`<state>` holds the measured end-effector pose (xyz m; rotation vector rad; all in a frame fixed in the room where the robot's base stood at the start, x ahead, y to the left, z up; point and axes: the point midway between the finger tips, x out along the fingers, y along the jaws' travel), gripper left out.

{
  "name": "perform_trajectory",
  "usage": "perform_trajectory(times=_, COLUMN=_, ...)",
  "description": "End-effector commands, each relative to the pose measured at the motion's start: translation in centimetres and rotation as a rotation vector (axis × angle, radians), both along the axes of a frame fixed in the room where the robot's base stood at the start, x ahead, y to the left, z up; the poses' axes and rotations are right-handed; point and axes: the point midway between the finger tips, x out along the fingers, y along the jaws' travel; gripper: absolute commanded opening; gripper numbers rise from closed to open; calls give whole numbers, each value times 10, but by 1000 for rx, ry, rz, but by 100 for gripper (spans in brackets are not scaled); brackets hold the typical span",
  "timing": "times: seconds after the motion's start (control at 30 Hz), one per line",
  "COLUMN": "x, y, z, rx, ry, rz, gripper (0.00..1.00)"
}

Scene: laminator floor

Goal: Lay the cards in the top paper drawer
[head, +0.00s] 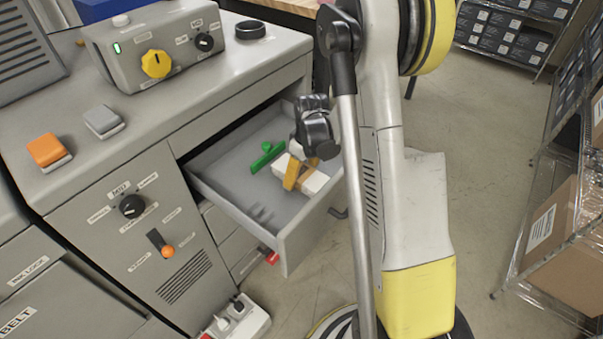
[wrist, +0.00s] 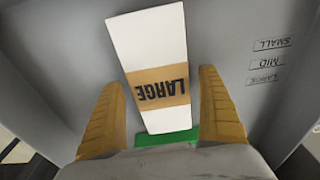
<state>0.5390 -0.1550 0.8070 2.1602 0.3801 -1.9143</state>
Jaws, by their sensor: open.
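The cards (wrist: 150,45) are a white stack with a brown band marked LARGE. They lie in the open paper drawer (head: 225,180), and also show in the head view (head: 315,183). My gripper (wrist: 162,84) is open, with its orange fingers on either side of the stack and a gap at each side. In the head view, my gripper (head: 301,170) is low over the drawer's right part. A green guide (head: 267,157) stands in the drawer. It shows at the near end of the stack in the wrist view (wrist: 166,139). I cannot tell whether it touches the cards.
SMALL, MID and LARGE labels (wrist: 270,60) mark the drawer floor. The console (head: 150,55) with its knobs rises behind and left of the drawer. A power strip (head: 238,318) lies on the floor below.

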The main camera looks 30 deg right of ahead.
Motion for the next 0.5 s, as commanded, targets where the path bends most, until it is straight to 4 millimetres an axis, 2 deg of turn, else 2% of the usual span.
perform_trajectory(times=0.17, x=-2, y=-1, z=25, rx=0, ry=0, rz=0, gripper=88)
perform_trajectory(times=0.5, x=-11, y=-4, z=99, rx=0, ry=0, rz=0, gripper=88)
